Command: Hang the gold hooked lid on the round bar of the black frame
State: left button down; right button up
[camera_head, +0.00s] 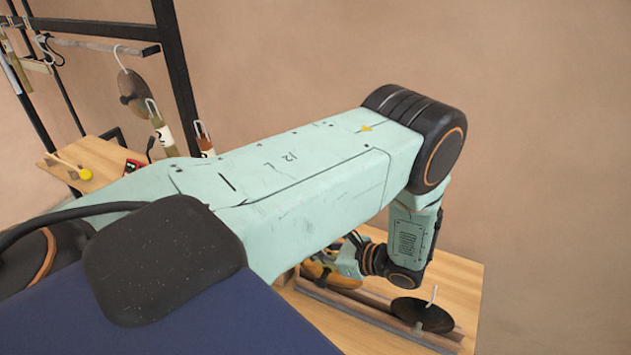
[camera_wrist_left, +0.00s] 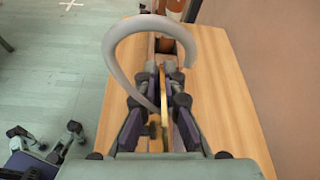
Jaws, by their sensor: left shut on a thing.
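My left gripper (camera_wrist_left: 162,85) is shut on the gold hooked lid (camera_wrist_left: 164,98), seen edge-on as a thin gold strip between the fingers in the left wrist view. Its large grey hook (camera_wrist_left: 119,52) curls up and over the fingers. In the head view my mint arm hides most of the gripper; a gold-orange patch (camera_head: 320,272) shows low beside the wrist, partly hidden. The black frame (camera_head: 177,60) stands at the upper left. Its grey round bar (camera_head: 95,43) carries a dark hooked lid (camera_head: 133,88) near its right end. My right gripper is not in view.
A wooden table (camera_head: 462,280) lies at the lower right. Bottles (camera_head: 160,128) hang near the frame. A wooden shelf (camera_head: 105,155) holds a yellow-headed mallet (camera_head: 85,174).

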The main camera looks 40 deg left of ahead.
aim_at(316, 262)
pick_arm(q)
jog(key=shift+s+d+f, duration=0.1)
jog(key=shift+f, duration=0.05)
jog(key=shift+d+f+b, duration=0.15)
jog(key=shift+f+b, duration=0.05)
jog(key=shift+b, duration=0.15)
jog(key=f+b, duration=0.2)
jog(key=f, duration=0.1)
jog(key=shift+w+b, duration=0.3)
jog(key=shift+w, duration=0.1)
jog(key=shift+a+f, duration=0.3)
jog(key=shift+f, duration=0.05)
jog(key=shift+d+r, duration=0.1)
jog(key=shift+r, duration=0.1)
jog(key=c, duration=1.5)
grip_release()
jog(key=shift+d, duration=0.15)
jog(key=shift+f, duration=0.1)
